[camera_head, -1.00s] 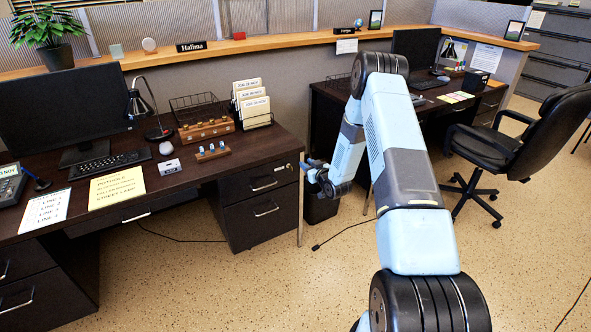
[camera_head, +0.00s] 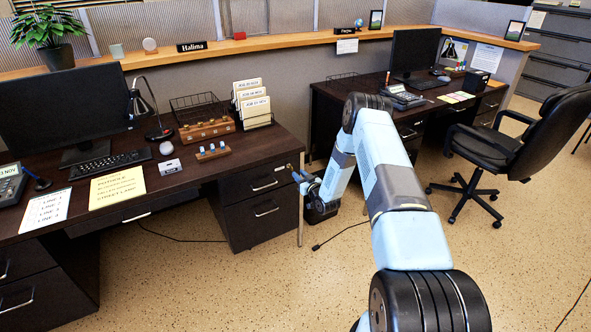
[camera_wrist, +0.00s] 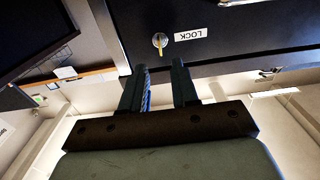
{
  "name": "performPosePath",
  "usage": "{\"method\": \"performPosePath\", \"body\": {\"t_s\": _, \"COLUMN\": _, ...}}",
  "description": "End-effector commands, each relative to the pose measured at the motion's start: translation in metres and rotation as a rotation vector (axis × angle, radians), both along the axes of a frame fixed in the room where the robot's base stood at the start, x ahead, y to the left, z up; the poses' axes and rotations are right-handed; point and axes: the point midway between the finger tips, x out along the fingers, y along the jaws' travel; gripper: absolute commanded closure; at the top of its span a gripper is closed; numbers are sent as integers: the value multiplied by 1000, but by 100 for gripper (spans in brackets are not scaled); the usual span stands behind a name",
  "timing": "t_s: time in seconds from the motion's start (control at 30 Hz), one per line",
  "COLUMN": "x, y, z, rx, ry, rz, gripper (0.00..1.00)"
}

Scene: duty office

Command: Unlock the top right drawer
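The top right drawer (camera_head: 262,184) of the left desk is dark brown and shut, with a silver handle. In the wrist view the drawer front (camera_wrist: 240,45) fills the top. It carries a round silver lock (camera_wrist: 160,40) with a small brass-coloured piece in it, which looks like a key. A white LOCK label (camera_wrist: 190,34) is beside it. My gripper (camera_wrist: 161,75) has its two dark fingers apart, with nothing between them. The fingertips are just short of the lock, apart from it. In the head view my gripper (camera_head: 298,173) is at the drawer's right end.
A lower drawer (camera_head: 258,212) with a handle is below. A thin desk leg (camera_head: 301,215) stands right of the drawers, close to my arm. An office chair (camera_head: 510,150) stands at the right. Front floor is clear.

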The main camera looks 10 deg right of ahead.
Motion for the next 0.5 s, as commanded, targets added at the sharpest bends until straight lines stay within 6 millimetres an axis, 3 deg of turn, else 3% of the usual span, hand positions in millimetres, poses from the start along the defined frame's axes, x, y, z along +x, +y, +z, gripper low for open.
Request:
{"method": "performPosePath", "body": {"t_s": 0.2, "x": 35, "y": 11, "z": 0, "rx": 0, "ry": -1, "rz": 0, "gripper": 71}}
{"method": "performPosePath", "body": {"t_s": 0.5, "x": 60, "y": 20, "z": 0, "rx": 0, "ry": 1, "rz": 0, "gripper": 71}}
